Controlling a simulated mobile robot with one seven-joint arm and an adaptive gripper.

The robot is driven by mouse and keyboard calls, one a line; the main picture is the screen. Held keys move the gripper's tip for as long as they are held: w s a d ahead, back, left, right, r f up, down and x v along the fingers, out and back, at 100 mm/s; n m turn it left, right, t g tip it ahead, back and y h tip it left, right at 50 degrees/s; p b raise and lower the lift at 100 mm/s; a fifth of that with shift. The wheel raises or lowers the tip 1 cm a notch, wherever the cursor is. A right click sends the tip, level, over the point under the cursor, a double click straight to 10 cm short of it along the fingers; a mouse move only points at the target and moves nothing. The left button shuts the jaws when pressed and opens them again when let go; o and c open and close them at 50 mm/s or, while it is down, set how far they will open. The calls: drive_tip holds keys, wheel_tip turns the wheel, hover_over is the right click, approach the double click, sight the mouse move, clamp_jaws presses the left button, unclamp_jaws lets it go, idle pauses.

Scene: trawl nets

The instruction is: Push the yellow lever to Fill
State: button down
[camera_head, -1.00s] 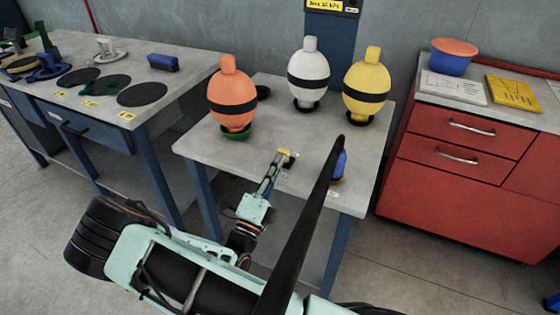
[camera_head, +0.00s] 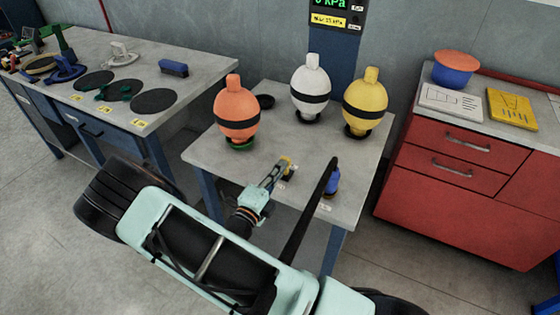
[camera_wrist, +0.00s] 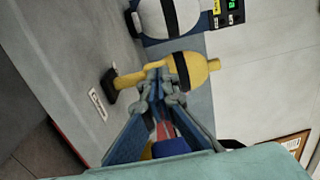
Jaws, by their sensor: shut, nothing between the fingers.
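The yellow lever (camera_head: 287,162) is on the grey table, at the tip of my gripper (camera_head: 279,170). In the wrist view the yellow lever (camera_wrist: 130,80) rises from a black base and reaches to my fingertips (camera_wrist: 161,82). The fingers are shut with nothing held between them. They are at or very near the lever's free end; I cannot tell whether they touch it. A white label (camera_wrist: 97,104) lies beside the lever base, its text too small to read.
Orange (camera_head: 237,117), white (camera_head: 310,90) and yellow (camera_head: 367,106) floats stand at the table's back. A blue fitting (camera_head: 332,182) with a black hose is right of my gripper. A kPa display (camera_head: 335,12) hangs behind. A red cabinet (camera_head: 455,180) stands right.

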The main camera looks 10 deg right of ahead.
sight(285, 157)
drive_tip(key=p, duration=0.1)
drive_tip(key=r+g+p, duration=0.1)
drive_tip(key=shift+w+d+r+y+p, duration=0.3)
drive_tip(key=shift+y+p, duration=0.05)
drive_tip(key=shift+y, duration=0.05)
drive_tip(key=w+g+y+p, duration=0.1)
drive_tip(key=p, duration=0.1)
drive_tip(key=shift+d+g+p, duration=0.3)
drive_tip(key=shift+d+p, duration=0.05)
drive_tip(key=shift+p, duration=0.05)
drive_tip(key=shift+w+d, duration=0.15)
drive_tip(key=shift+w, duration=0.05)
drive_tip(key=shift+w+d+f+p, duration=0.15)
drive_tip(key=shift+w+d+p, duration=0.2)
drive_tip(key=shift+w+p, duration=0.2)
drive_tip(key=shift+w, duration=0.1)
drive_tip(key=shift+a+r, duration=0.1)
drive_tip(key=shift+r, duration=0.15)
drive_tip(key=r+v, duration=0.2)
drive_tip(key=v, duration=1.1)
drive_tip(key=shift+d+r+p, duration=0.3)
drive_tip(key=shift+r+p, duration=0.15)
